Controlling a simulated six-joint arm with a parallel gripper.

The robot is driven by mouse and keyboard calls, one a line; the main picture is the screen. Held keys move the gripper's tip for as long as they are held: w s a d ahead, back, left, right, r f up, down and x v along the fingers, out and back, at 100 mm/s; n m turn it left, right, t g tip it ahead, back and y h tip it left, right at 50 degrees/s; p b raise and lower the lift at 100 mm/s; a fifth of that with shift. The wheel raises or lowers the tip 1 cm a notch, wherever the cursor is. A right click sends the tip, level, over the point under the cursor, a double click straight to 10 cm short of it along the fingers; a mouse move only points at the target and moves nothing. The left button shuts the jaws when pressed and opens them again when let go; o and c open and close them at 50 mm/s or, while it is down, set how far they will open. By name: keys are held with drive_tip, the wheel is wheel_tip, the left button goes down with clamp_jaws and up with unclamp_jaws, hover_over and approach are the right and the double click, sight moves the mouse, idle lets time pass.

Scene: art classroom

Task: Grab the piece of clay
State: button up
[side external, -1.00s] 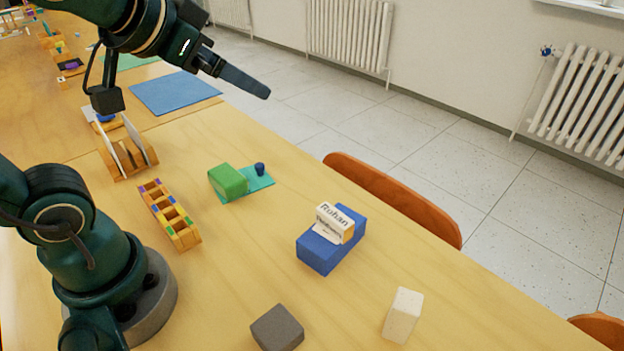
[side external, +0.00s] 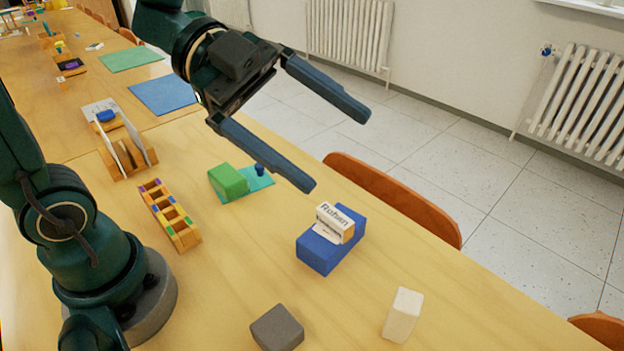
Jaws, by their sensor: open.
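Several plain blocks lie on the table, and I cannot tell for certain which is the piece of clay. A dark grey block (side external: 277,328) with soft edges sits at the front. A white upright block (side external: 402,315) stands to its right. A blue block (side external: 318,254) bears a white labelled block, and a green block (side external: 228,182) lies farther back. My gripper (side external: 337,152) is open and empty, its two blue-grey fingers well apart. It hangs in the air, behind and above the blue block in the picture, far from the grey and white blocks.
The labelled white block (side external: 335,222) rests on the blue block. A wooden rack with slots (side external: 170,215) and a wooden holder (side external: 127,158) with upright cards stand at left. An orange chair (side external: 395,200) borders the table's far edge.

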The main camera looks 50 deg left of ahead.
drive_tip(key=s+a+f+m+g, duration=0.1)
drive_tip(key=s+a+f+g, duration=0.15)
drive_tip(key=s+g, duration=0.45)
approach(277, 325)
drive_tip(key=shift+t+y, duration=0.3)
drive_tip(key=shift+y, duration=0.1)
drive_tip(key=x, duration=0.5)
drive_tip(key=shift+s+d+r, duration=0.2)
drive_tip(key=shift+d+r, duration=0.05)
drive_tip(key=shift+r, duration=0.05)
drive_tip(key=shift+x, duration=2.5)
clamp_jaws()
